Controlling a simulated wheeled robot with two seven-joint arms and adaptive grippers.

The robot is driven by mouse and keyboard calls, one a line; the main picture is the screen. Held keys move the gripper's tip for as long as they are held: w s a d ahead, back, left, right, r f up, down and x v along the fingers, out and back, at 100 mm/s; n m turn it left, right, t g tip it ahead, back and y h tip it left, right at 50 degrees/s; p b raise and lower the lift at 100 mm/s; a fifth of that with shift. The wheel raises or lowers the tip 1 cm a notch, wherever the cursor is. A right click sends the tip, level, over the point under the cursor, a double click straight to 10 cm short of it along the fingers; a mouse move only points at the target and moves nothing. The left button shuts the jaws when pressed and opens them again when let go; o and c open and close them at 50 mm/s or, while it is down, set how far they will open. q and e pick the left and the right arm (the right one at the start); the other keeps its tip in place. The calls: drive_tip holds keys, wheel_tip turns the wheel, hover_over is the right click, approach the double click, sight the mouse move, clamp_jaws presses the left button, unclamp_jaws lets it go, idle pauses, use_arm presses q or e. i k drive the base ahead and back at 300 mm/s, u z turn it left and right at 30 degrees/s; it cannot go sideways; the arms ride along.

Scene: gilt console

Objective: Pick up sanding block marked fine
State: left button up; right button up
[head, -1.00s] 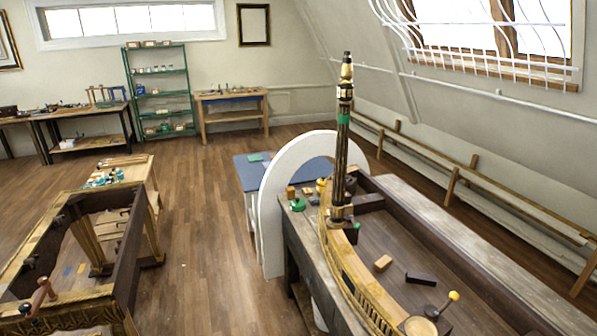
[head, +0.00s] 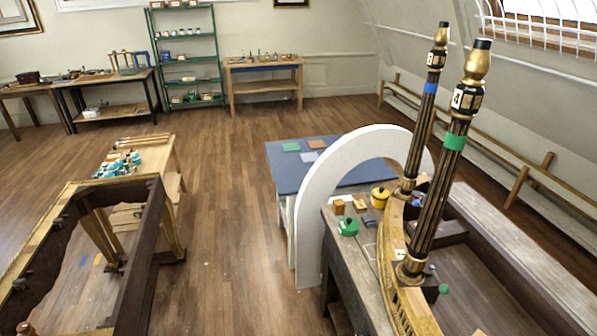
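No marking reading "fine" can be made out, so I cannot tell which thing is the sanding block. Small flat pieces lie on a blue-topped table (head: 350,177): a green one (head: 291,147), an orange-brown one (head: 317,144) and a grey one (head: 309,157). Neither of my grippers is in view.
A white arch (head: 309,222) stands between the blue table and the workbench. Two fluted gilt legs (head: 441,195) (head: 422,115) rise at right. A dark gilt frame (head: 147,237) and a small paint table (head: 160,157) stand left. The wooden floor (head: 232,220) between is clear.

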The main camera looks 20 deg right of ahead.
sight(359, 206)
drive_tip(key=i, duration=1.95)
drive_tip(key=z, duration=0.45)
